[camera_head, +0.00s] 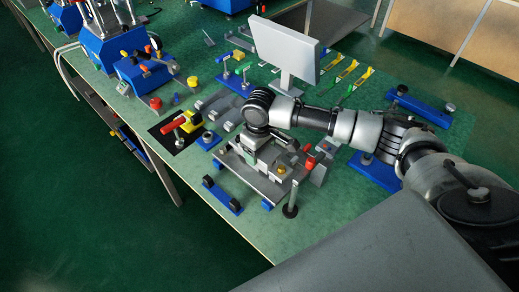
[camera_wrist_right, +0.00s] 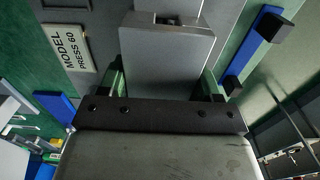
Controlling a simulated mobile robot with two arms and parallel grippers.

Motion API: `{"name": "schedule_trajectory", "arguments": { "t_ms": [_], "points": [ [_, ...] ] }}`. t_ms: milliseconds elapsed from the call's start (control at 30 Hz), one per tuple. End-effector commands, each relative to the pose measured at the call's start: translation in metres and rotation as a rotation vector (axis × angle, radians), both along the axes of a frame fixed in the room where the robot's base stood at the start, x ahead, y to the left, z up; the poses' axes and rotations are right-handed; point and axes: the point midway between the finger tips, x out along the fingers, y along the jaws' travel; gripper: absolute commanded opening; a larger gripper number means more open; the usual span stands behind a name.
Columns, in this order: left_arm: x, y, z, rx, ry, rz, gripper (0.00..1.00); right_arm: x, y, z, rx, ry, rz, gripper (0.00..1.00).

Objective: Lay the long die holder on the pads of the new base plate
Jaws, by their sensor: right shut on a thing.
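My right gripper (camera_head: 255,150) reaches over the bench from the right and points down at the grey base plate (camera_head: 257,183). In the right wrist view its two fingers (camera_wrist_right: 166,80) stand on either side of a grey block-like part, which looks like the long die holder (camera_wrist_right: 165,50), and are shut on it. The base plate also shows there, with a white label reading "MODEL PRESS 60" (camera_wrist_right: 70,47). The holder is over the plate; I cannot tell whether it touches the pads, which the hand and holder hide. My left gripper is not in view.
A red-handled part (camera_head: 309,163) and a brass-coloured knob (camera_head: 282,170) stand close to the hand. A blue bracket (camera_head: 222,196) lies in front of the plate. A white monitor (camera_head: 284,50) rises behind my arm. Blue presses (camera_head: 110,45) stand at the far left.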

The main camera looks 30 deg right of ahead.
Motion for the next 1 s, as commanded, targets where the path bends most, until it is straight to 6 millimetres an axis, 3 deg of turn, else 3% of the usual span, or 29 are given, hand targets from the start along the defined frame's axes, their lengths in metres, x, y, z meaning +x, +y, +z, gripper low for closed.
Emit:
{"name": "schedule_trajectory", "arguments": {
  "t_ms": [367, 400, 533, 867, 1000],
  "points": [
    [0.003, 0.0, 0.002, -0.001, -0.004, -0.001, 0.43, 0.001, 0.001, -0.001, 0.002, -0.003, 0.0, 0.07],
    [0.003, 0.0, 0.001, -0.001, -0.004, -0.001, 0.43, 0.0, 0.001, -0.003, 0.002, -0.002, 0.001, 0.68],
    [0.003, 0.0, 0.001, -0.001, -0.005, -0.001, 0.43, 0.0, 0.001, -0.003, 0.001, -0.001, 0.001, 0.88],
    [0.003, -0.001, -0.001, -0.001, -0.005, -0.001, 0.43, 0.001, 0.0, 0.0, 0.001, -0.003, 0.001, 0.89],
    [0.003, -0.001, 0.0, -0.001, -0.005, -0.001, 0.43, 0.001, 0.0, 0.017, 0.003, -0.005, 0.001, 0.89]
  ]
}}
